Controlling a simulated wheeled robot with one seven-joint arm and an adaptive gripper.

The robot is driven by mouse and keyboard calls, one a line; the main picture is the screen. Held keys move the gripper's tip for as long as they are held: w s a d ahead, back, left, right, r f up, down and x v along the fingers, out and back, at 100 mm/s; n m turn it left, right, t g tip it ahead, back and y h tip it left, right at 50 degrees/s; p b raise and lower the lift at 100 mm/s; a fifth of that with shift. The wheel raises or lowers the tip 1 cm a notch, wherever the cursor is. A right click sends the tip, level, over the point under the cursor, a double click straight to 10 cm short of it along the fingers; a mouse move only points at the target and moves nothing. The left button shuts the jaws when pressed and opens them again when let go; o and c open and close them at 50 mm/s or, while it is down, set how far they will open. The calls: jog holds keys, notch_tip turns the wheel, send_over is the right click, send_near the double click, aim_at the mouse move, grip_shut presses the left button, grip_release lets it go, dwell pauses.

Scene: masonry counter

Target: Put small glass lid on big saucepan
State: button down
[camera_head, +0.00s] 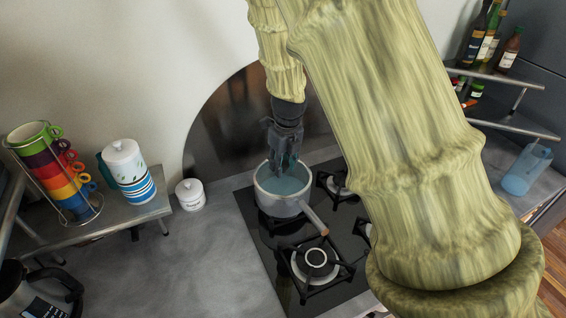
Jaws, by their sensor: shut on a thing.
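The big saucepan (279,208) is pale grey with a handle pointing to the lower right. It stands upright on the back left burner of the black hob. My gripper (283,170) points down over the pan's opening and is shut on what looks like the small glass lid (290,186). A bluish, see-through round surface shows within the pan's rim, under the fingers. I cannot tell whether it touches the rim, and the fingers hide the grasp.
A free burner (315,257) is in front of the pan. A small white lidded jar (190,195) stands left on the grey counter (205,250). A rack of coloured cups (55,170) and a white canister (123,160) are farther left. My arm hides the hob's right side.

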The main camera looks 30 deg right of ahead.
jog(key=c, duration=0.9)
grip_release()
jog(key=r, duration=0.4)
jog(key=s+r, duration=0.1)
jog(key=r, duration=0.7)
jog(key=shift+s+d, duration=0.15)
jog(key=shift+s, duration=0.05)
jog(key=shift+f, duration=0.1)
